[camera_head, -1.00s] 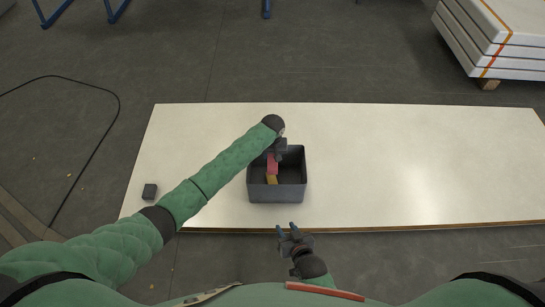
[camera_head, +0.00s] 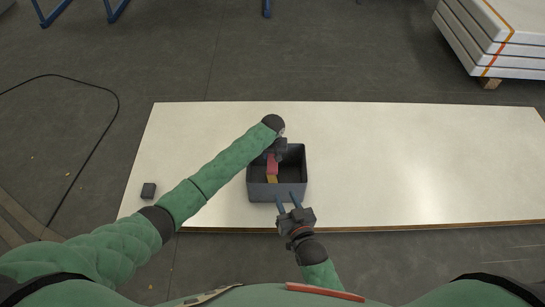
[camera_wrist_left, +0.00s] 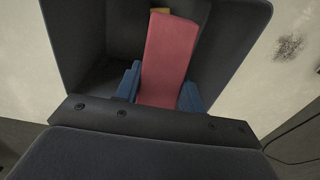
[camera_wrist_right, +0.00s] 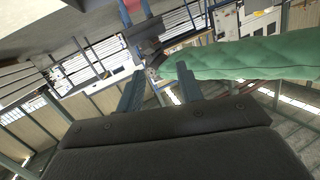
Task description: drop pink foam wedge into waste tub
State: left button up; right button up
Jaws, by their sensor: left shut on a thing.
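The pink foam wedge (camera_head: 272,164) is held by my left gripper (camera_head: 275,153) over the dark grey waste tub (camera_head: 277,192). In the left wrist view the wedge (camera_wrist_left: 167,60) stands between the two blue fingers (camera_wrist_left: 160,88), with the tub's inside around and beyond it. Whether the wedge touches the tub is unclear. A yellow piece (camera_head: 271,179) shows in the tub near the wedge's lower end. My right gripper (camera_head: 287,200) is open and empty at the tub's near side; its fingers also show apart in the right wrist view (camera_wrist_right: 160,92).
The tub stands on a long white table (camera_head: 420,160). The table right of the tub is clear. Stacked white boards (camera_head: 500,35) stand on the floor at the back right.

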pick_arm(q)
jog(key=shift+f+b, duration=0.4)
jog(key=shift+b, duration=0.05)
jog(key=shift+f+b, duration=0.35)
jog(key=shift+b, duration=0.15)
pick_arm(e)
notch_tip(320, 180, up, 24)
jog(key=d+t+y, duration=0.1)
jog(key=t+y, duration=0.1)
jog(key=t, duration=0.6)
jog(key=shift+w+f, duration=0.2)
jog(key=shift+w, duration=0.2)
jog(key=shift+d, duration=0.1)
pick_arm(q)
jog(key=o, duration=1)
jog(key=shift+o, duration=0.2)
